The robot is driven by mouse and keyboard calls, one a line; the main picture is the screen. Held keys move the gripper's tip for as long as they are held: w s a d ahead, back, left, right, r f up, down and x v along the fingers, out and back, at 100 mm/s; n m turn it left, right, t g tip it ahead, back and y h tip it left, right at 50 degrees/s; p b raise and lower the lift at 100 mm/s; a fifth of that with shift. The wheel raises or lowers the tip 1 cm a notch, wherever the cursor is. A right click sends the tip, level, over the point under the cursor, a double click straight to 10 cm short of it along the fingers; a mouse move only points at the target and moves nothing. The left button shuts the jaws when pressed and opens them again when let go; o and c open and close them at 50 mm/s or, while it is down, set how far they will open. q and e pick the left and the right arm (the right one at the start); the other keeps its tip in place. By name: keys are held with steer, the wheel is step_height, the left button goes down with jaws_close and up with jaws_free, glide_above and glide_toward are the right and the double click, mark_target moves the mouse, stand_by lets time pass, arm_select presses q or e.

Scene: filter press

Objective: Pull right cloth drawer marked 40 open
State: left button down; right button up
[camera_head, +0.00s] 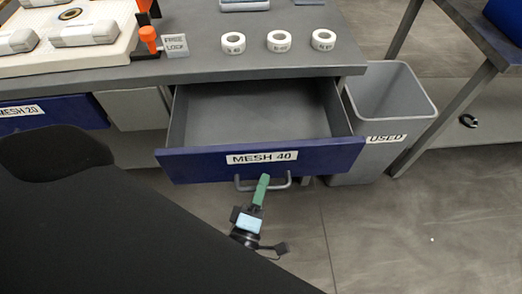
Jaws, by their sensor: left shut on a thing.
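The blue drawer (205,163) marked MESH 40 is under the grey table, in the middle of the camera_head view. It stands pulled out, and its grey inside shows empty. A grey bar handle (283,185) is on the lower part of its front. My left gripper (262,182), with green fingers, is at the handle's middle and shut on it. The fingertips partly cover the handle. My right gripper is not in view.
A grey bin (385,95) marked USED stands just right of the drawer. The MESH 20 drawer (75,113) is at the left. Three white tape rolls (279,41) and an orange-handled part (149,38) are on the table (200,60). Floor is clear below right.

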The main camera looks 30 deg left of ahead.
arm_select(q)
steer(key=shift+s+d, duration=0.55)
steer(key=shift+s, duration=0.35)
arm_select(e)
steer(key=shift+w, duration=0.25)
arm_select(q)
steer(key=c, duration=1.7)
jaws_free()
steer(key=shift+c, duration=0.2)
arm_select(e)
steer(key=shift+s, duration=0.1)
